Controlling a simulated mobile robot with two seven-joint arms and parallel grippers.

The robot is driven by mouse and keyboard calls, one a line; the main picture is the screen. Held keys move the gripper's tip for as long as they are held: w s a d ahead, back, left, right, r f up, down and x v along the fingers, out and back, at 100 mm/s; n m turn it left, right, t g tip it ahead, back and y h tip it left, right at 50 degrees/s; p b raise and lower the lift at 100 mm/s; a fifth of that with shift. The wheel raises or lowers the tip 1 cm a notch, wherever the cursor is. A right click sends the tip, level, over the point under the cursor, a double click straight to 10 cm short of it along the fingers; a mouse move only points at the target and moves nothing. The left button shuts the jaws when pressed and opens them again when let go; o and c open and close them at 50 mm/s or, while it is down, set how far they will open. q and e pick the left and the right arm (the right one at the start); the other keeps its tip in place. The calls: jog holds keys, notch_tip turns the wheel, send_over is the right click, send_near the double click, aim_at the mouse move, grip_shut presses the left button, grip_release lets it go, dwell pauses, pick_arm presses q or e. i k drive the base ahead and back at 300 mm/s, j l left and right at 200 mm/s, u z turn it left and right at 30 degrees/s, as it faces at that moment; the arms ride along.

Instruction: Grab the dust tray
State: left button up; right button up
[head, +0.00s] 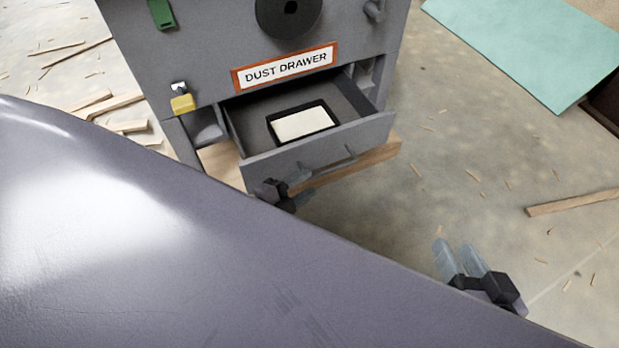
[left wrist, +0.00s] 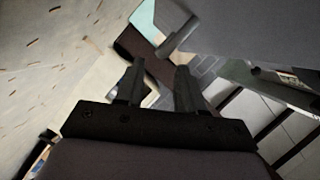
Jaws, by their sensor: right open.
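The dust tray (head: 271,129) appears to be the small black-rimmed tray with a cream-white inside, lying in the open dust drawer (head: 262,164) in the head view. The grey drawer is pulled out and has a bar handle (head: 333,164) on its front. My left gripper (head: 304,187) is open and empty, just in front of the drawer's lower front, left of the handle. Its two separated fingers also show in the left wrist view (left wrist: 160,68). My right gripper (head: 457,253) is open and empty over the floor, lower right of the drawer. The tray is not recognisable in the left wrist view.
A grey cabinet (head: 205,60) with a "DUST DRAWER" label (head: 285,67) holds the drawer. Wood offcuts (head: 109,103) lie on the floor at left, and a plank (head: 575,202) at right. A teal panel (head: 530,45) is at upper right. Floor right of the drawer is mostly clear.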

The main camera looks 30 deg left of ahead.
aim_at(299, 123)
jog(key=k, duration=1)
